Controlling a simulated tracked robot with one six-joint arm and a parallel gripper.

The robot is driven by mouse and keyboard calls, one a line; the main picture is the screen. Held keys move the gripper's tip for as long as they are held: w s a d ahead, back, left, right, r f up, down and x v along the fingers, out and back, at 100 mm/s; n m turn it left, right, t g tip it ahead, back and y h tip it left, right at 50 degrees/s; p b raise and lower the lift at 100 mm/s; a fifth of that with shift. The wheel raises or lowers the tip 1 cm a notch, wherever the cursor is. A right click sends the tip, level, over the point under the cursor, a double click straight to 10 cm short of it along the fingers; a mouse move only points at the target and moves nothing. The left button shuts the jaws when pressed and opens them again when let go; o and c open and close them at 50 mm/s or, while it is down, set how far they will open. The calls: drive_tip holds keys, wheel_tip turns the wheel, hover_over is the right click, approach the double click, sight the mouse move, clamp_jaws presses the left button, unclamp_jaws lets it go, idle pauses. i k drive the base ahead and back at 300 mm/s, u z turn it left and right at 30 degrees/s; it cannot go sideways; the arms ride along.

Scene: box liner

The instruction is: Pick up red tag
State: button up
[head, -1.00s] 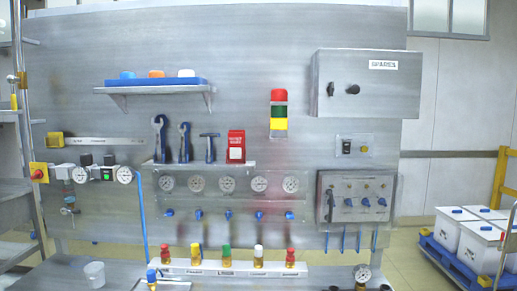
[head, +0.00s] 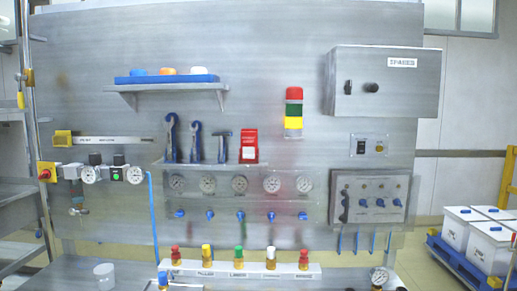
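A red tag-like piece (head: 249,142) with a white label patch near its bottom stands on the small tool ledge (head: 212,164) of the grey metal panel. It is at the right end of the row, beside blue-handled tools (head: 195,142). The writing on it is too small to read. Nothing is in front of it. My gripper is not in view.
Gauges (head: 239,184) and blue valve handles (head: 240,215) sit below the ledge. A white rack (head: 200,268) of small coloured-top bottles and a white cup (head: 104,274) stand on the bench. A grey box (head: 385,82) hangs right. White bins (head: 488,246) stand on a blue pallet.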

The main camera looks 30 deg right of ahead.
sight(249, 140)
drive_tip(key=u, duration=0.05)
drive_tip(key=i, duration=1)
drive_tip(key=z, duration=0.05)
